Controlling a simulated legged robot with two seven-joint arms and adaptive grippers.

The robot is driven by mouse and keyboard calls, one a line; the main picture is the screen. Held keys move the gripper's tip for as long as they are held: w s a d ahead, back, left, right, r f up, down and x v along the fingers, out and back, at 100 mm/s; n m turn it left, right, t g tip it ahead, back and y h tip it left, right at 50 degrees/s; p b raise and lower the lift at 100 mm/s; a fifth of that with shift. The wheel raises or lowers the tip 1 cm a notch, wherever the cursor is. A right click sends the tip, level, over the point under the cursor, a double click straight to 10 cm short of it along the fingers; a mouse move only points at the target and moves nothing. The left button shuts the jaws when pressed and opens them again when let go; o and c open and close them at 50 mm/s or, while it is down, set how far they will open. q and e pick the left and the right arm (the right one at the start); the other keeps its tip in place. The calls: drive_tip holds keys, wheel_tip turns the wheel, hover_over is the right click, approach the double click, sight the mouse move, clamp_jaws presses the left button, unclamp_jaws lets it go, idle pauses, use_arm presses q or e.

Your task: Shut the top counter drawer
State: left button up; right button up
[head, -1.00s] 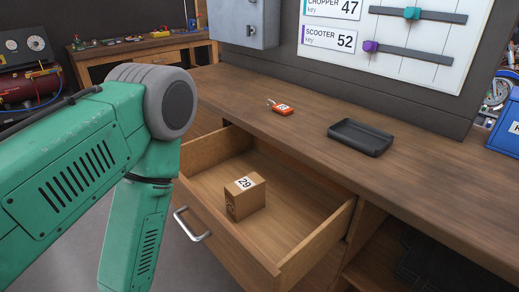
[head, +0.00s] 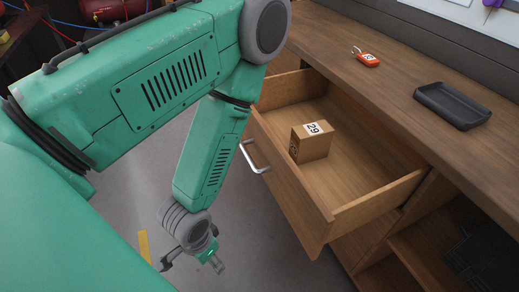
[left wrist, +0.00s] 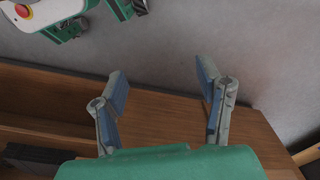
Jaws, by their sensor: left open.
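The top counter drawer (head: 322,212) stands pulled out from the counter in the head view. A silver bar handle (head: 254,158) is on its front. A small cardboard box (head: 312,143) labelled 29 lies inside. My left gripper (head: 193,262) hangs low over the floor, left of the drawer front and apart from the handle. Its two fingers are spread with nothing between them, as the left wrist view (left wrist: 162,82) also shows. Brown wood fills the area behind the fingers there; I cannot tell which part it is. My right gripper is not in view.
A red key tag (head: 367,59) and a black tray (head: 452,105) lie on the wooden counter top (head: 345,40). An open shelf (head: 420,245) is under the counter, right of the drawer. Grey floor is clear left of the drawer, with a yellow strip (head: 144,246).

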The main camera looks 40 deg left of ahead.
use_arm(q)
drive_tip(key=w+n, duration=0.1)
drive_tip(key=w+r+n, duration=0.1)
drive_tip(key=w+a+n, duration=0.1)
drive_tip(key=shift+w+r+n+t+b, duration=0.1)
drive_tip(key=shift+r+n+t+b, duration=0.2)
drive_tip(key=shift+t+b, duration=0.1)
clamp_jaws()
drive_tip(key=w+d+r+n+t+h+b, duration=0.1)
drive_tip(key=w+r+n, duration=0.4)
drive_tip(key=n, duration=0.4)
drive_tip(key=w+r+n+t+b, duration=0.1)
drive_tip(key=w+r+n+b, duration=0.15)
drive_tip(key=r+n, duration=0.5)
drive_tip(key=w+d+r+n+h+b, duration=0.1)
drive_tip(key=w+r+n, duration=0.35)
drive_tip(key=n, duration=0.55)
drive_tip(key=b, duration=0.5)
approach(280, 192)
drive_tip(key=shift+n, duration=0.25)
drive_tip(key=shift+x, duration=2.8)
drive_tip(key=shift+a, duration=0.1)
